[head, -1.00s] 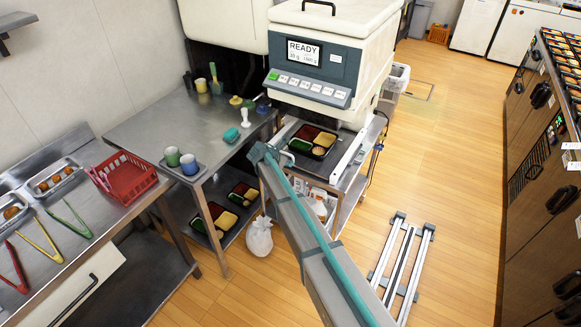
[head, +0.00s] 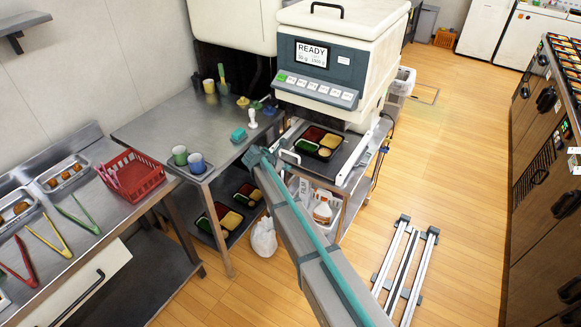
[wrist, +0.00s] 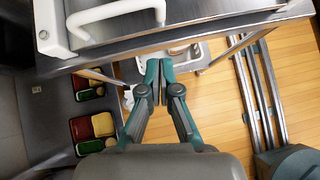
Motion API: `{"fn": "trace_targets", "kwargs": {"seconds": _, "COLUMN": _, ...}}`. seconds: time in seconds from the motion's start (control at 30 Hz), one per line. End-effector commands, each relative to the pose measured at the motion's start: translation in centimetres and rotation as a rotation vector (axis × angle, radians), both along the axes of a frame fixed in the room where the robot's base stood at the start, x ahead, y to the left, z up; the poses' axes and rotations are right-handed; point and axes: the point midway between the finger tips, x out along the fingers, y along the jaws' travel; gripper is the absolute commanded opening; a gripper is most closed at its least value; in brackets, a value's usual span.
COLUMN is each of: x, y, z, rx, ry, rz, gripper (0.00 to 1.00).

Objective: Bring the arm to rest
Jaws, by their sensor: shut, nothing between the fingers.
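My gripper (wrist: 159,74) shows in the wrist view with its two teal-tipped fingers together and nothing between them. It is in front of the sealing machine's metal drawer, whose white handle (wrist: 115,12) is at the top of that view. A gap shows between the fingertips and the handle. In the head view my grey and teal arm reaches up from the bottom to just in front of the machine; the fingers cannot be made out there. A filled bento tray (head: 318,142) with red, green and yellow food sits in the machine's drawer below the sealing head (head: 325,70), whose display reads READY.
More filled trays (head: 230,207) stand on the shelf under the steel table (head: 150,125). On the left counter are a red basket (head: 132,176) and several tongs (head: 46,238). A rail frame (head: 404,268) lies on the wooden floor at right, with clear floor beyond it.

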Motion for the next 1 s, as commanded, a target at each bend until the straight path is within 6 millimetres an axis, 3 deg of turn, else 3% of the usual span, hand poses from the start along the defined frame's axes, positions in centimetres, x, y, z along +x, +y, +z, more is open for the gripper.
{"fn": "trace_targets", "kwargs": {"seconds": 0.23, "x": -3.1, "y": 2.3, "z": 3.2, "rx": 0.002, "ry": 0.001, "rz": 0.001, "gripper": 0.00}}
{"fn": "trace_targets", "kwargs": {"seconds": 0.53, "x": -4.5, "y": 3.5, "z": 5.3, "rx": 0.001, "ry": 0.004, "rz": -0.001, "gripper": 0.00}}
{"fn": "trace_targets", "kwargs": {"seconds": 0.73, "x": -4.6, "y": 3.6, "z": 5.5, "rx": 0.039, "ry": -0.027, "rz": -0.050, "gripper": 0.00}}
{"fn": "trace_targets", "kwargs": {"seconds": 0.87, "x": -5.1, "y": 3.8, "z": 5.1, "rx": 0.163, "ry": -0.092, "rz": -0.185, "gripper": 0.00}}
{"fn": "trace_targets", "kwargs": {"seconds": 0.97, "x": -7.5, "y": 3.7, "z": 4.0, "rx": 0.321, "ry": -0.142, "rz": -0.353, "gripper": 0.00}}
{"fn": "trace_targets", "kwargs": {"seconds": 1.0, "x": -9.0, "y": 3.3, "z": 2.7, "rx": 0.385, "ry": -0.151, "rz": -0.434, "gripper": 0.00}}
